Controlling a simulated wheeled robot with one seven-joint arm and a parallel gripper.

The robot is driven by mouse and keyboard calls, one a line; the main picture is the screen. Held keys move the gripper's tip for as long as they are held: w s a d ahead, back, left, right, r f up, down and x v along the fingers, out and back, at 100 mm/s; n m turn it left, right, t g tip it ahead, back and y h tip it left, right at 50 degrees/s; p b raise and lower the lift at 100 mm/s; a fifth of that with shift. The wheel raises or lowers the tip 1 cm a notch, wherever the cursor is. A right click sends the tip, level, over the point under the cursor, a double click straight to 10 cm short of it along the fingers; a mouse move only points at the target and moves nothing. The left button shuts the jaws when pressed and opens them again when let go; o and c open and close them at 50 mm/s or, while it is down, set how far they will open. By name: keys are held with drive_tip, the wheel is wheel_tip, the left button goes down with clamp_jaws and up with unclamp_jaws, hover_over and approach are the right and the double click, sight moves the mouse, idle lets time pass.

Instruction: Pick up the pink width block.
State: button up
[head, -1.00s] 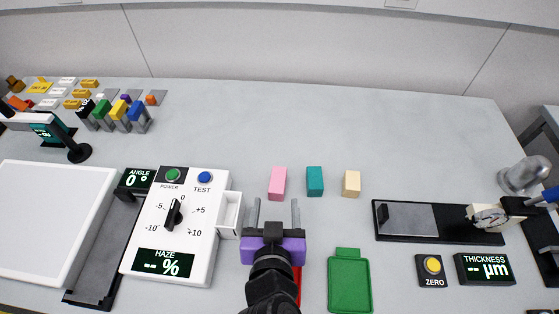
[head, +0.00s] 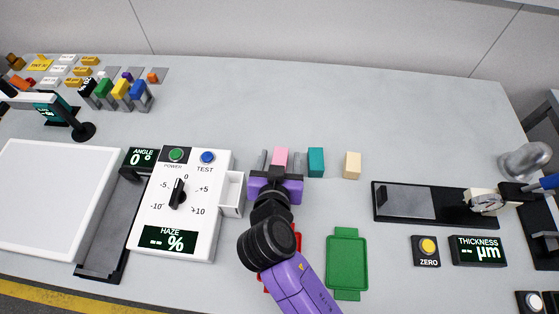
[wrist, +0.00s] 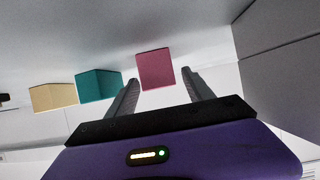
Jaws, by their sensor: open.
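The pink block (head: 280,157) stands on the table at the left end of a row of three blocks. The teal block (head: 316,162) and the cream block (head: 352,165) stand to its right. My gripper (head: 276,162) is open, with its two fingers pointing at the pink block. In the head view the gripper hides the block's lower part. In the wrist view the pink block (wrist: 155,69) shows between and just beyond the open fingertips (wrist: 163,78). I cannot tell whether the fingers flank it. Nothing is held.
A white haze meter (head: 180,205) with a small open box (head: 232,192) stands left of my gripper. A green tray (head: 347,264) lies to the front right. A black thickness gauge base (head: 440,203) is at the right. The table behind the blocks is clear.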

drive_tip(key=shift+c, duration=0.4)
clamp_jaws()
